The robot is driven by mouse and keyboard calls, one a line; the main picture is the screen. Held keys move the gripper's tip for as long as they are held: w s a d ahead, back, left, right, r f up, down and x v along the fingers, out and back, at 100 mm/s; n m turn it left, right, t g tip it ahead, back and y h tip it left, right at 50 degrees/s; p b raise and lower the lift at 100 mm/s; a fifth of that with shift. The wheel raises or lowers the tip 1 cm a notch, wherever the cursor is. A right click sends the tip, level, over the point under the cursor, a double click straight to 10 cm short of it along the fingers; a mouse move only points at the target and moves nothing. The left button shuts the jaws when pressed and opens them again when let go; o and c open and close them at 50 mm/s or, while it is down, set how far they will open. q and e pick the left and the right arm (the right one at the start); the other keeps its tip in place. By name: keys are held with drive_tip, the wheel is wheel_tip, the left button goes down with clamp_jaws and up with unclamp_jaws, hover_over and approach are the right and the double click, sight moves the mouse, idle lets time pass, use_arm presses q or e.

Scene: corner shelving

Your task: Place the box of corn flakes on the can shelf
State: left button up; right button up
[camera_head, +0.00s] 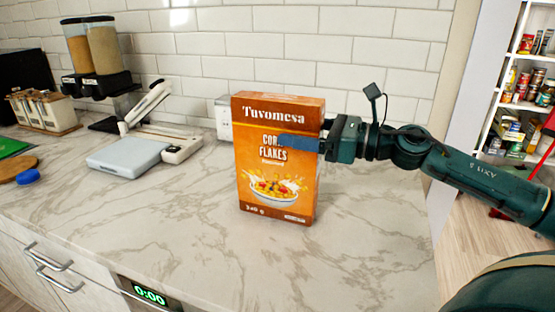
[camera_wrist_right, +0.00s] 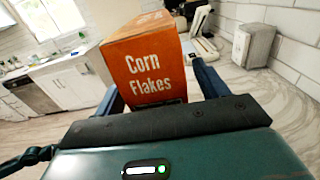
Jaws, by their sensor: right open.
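An orange box of corn flakes (camera_head: 277,195) stands upright on the marble counter. My right gripper (camera_head: 300,142) is open at the upper part of the box, with one blue finger across its front face and the other finger hidden behind it. In the right wrist view the box (camera_wrist_right: 147,62) stands between the two spread fingers (camera_wrist_right: 160,88). The can shelf (camera_head: 525,90) is a white shelf at the far right, holding several cans and jars. My left gripper is not in view.
A grey scale-like appliance (camera_head: 128,152) and a cereal dispenser (camera_head: 95,50) stand left on the counter (camera_head: 190,215). A small white box (camera_head: 224,118) is behind the corn flakes by the tiled wall. The counter in front is clear. Wooden floor (camera_head: 490,245) lies before the shelf.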

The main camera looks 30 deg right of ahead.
drive_tip(key=shift+w+a, duration=0.45)
drive_tip(key=shift+c, duration=0.3)
clamp_jaws()
idle(0.4)
drive_tip(key=shift+r, duration=0.1)
